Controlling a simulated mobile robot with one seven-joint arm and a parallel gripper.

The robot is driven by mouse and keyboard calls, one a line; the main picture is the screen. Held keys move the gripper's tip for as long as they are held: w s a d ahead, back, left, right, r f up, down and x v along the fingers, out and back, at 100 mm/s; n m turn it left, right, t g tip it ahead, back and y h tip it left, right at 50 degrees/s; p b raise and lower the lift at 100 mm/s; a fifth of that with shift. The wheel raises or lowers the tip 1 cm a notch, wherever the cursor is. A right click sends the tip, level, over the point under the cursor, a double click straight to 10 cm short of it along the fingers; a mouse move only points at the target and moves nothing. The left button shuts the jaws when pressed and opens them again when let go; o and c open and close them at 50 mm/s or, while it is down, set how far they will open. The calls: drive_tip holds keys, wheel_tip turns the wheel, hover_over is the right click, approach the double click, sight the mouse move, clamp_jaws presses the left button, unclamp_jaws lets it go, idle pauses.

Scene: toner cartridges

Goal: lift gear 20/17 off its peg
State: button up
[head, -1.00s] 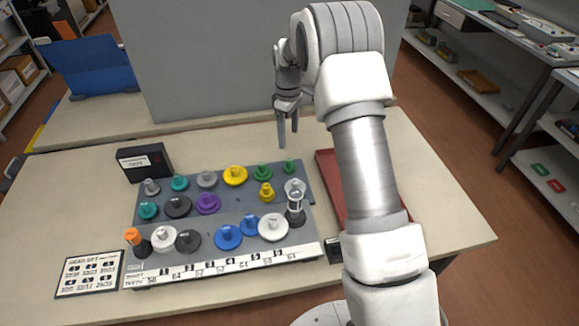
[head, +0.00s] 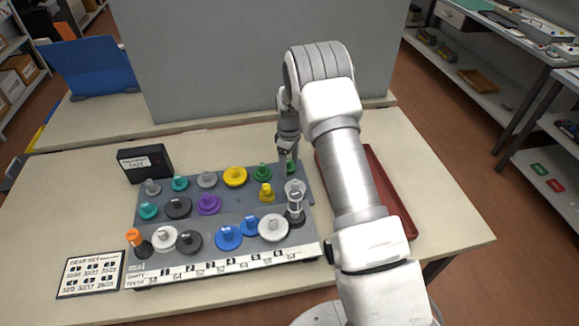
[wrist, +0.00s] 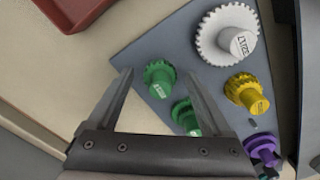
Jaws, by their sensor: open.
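The small green gear (head: 291,167) sits at the far right corner of the grey peg board (head: 240,203). It also shows in the wrist view (wrist: 158,80), with a label on its hub too small to read surely; it looks like the 20/17 gear. My gripper (head: 287,166) is open above this corner, pointing down. In the wrist view its two fingertips (wrist: 160,74) lie on either side of the green gear, with gaps on both sides. The peg under the gear is hidden.
A second green gear (wrist: 185,116), a white gear (wrist: 227,35) and a yellow gear (wrist: 246,93) stand close by. A red tray (head: 388,190) lies right of the board, partly behind my arm. A black box (head: 145,163) stands at the back left.

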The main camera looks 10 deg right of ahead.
drive_tip(key=shift+c, duration=0.3)
clamp_jaws()
drive_tip(key=shift+r, duration=0.1)
